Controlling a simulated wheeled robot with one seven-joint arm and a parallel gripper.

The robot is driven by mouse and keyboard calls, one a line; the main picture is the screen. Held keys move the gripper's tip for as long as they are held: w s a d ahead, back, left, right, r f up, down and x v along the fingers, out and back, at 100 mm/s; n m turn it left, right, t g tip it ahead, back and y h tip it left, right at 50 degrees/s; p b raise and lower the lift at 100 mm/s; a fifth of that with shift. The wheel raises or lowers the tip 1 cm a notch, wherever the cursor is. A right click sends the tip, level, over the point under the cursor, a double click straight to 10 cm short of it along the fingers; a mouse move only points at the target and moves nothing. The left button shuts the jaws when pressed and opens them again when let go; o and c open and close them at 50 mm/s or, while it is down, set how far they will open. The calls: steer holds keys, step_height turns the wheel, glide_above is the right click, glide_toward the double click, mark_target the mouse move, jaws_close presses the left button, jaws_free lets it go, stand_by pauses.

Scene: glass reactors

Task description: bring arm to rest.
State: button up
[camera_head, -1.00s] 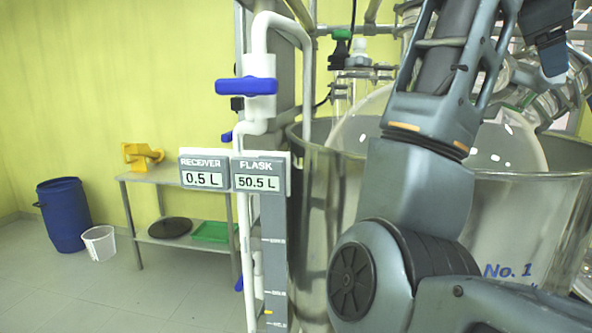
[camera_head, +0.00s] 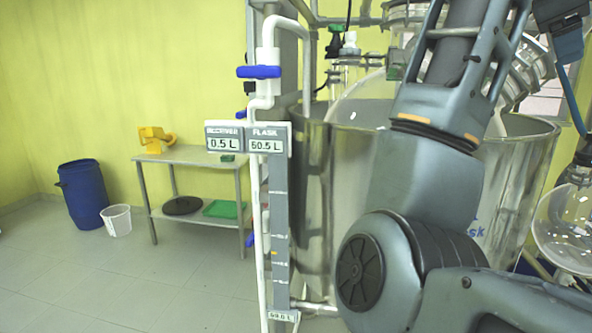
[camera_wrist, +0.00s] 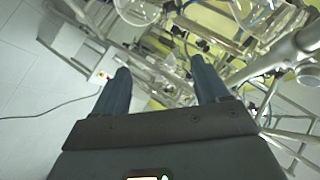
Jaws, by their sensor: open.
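My arm fills the right half of the head view, its elbow bent and its forearm running up out of the frame. My gripper (camera_wrist: 160,76) shows in the wrist view with its two blue fingers spread wide apart. Nothing is between the fingers. Behind them the wrist view shows glassware, metal frame tubes and pale floor, apart from the fingertips as far as I can tell. In the head view the fingertips cannot be made out.
A large steel vessel (camera_head: 345,190) stands behind my arm. Beside it are white piping with a blue valve handle (camera_head: 259,72) and a level display (camera_head: 265,146). A round glass flask (camera_head: 568,228) is at right. A side table (camera_head: 190,157), blue barrel (camera_head: 84,194) and white bucket (camera_head: 117,220) stand left, with open floor in front.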

steer(key=w+a+f+n+t+h, duration=0.1)
steer(key=w+f+n+t, duration=0.15)
steer(key=f+n, duration=0.6)
steer(key=w+f+n+t+h, duration=0.1)
steer(key=f+n+t, duration=0.2)
steer(key=f, duration=1.1)
steer(key=s+a+f+n+t+y, duration=0.2)
steer(key=s+a+f+n+y, duration=0.15)
steer(key=f, duration=0.55)
steer(key=s+a+f+n+t+y, duration=0.2)
steer(key=s+f+n, duration=0.25)
steer(key=f, duration=0.35)
steer(key=s+a+f+n+y, duration=0.3)
steer(key=s+f, duration=0.2)
steer(key=s, duration=0.5)
steer(key=s+a+f+n+y, duration=0.35)
steer(key=s+f, duration=0.25)
steer(key=s, duration=0.3)
steer(key=s+a+r, duration=0.2)
steer(key=s, duration=0.7)
steer(key=s+a+r+m+y, duration=0.1)
steer(key=s+a+r, duration=0.1)
steer(key=s, duration=0.8)
steer(key=shift+a+r, duration=0.15)
steer(key=shift+a, duration=0.2)
